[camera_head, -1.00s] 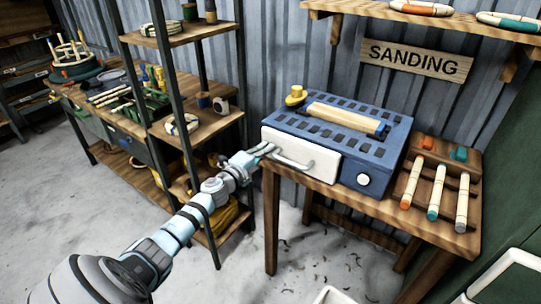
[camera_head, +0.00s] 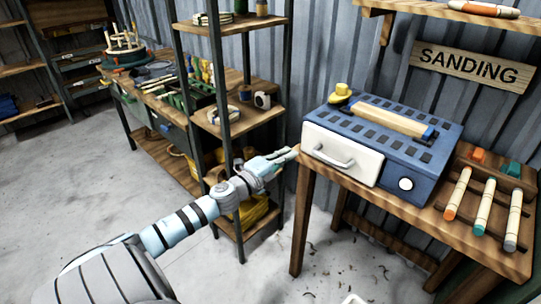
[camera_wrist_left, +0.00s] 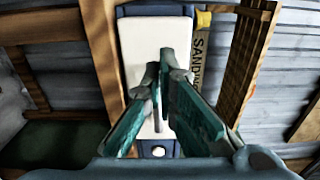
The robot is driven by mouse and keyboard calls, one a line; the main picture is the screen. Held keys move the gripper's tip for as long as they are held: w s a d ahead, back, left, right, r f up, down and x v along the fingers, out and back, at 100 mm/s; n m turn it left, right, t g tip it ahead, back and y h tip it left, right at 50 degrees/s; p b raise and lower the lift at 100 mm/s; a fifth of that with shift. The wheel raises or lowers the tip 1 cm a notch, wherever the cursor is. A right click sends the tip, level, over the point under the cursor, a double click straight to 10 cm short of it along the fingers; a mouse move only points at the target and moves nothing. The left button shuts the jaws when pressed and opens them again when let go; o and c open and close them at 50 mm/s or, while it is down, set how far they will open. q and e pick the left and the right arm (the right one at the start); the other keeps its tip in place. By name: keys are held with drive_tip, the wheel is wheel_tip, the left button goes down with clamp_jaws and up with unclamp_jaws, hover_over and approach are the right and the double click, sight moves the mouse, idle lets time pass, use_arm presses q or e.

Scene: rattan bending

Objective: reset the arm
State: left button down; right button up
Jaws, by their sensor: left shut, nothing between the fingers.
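My left arm reaches in from the lower left. Its gripper (camera_head: 284,156) is shut and empty, just left of the sanding table's front left corner. The gripper is apart from the blue machine's white front panel (camera_head: 325,146) and its handle (camera_head: 333,157). In the left wrist view, the two teal fingers (camera_wrist_left: 164,74) come together in front of the white panel (camera_wrist_left: 145,38), with nothing seen between them. My right gripper is not in view.
The blue machine (camera_head: 440,156) stands on the wooden table (camera_head: 420,208), with sanding sticks (camera_head: 485,207) on a rack at its right. A shelf unit (camera_head: 256,121) with ropes and spools stands close behind my gripper. The concrete floor (camera_head: 60,180) at left is clear.

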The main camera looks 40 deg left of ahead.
use_arm(q)
drive_tip(key=s, duration=0.1)
drive_tip(key=s+b, duration=0.1)
drive_tip(key=s, duration=0.3)
drive_tip(key=shift+s+f+b, duration=0.2)
drive_tip(key=shift+f+b, duration=0.05)
drive_tip(key=shift+b, duration=0.1)
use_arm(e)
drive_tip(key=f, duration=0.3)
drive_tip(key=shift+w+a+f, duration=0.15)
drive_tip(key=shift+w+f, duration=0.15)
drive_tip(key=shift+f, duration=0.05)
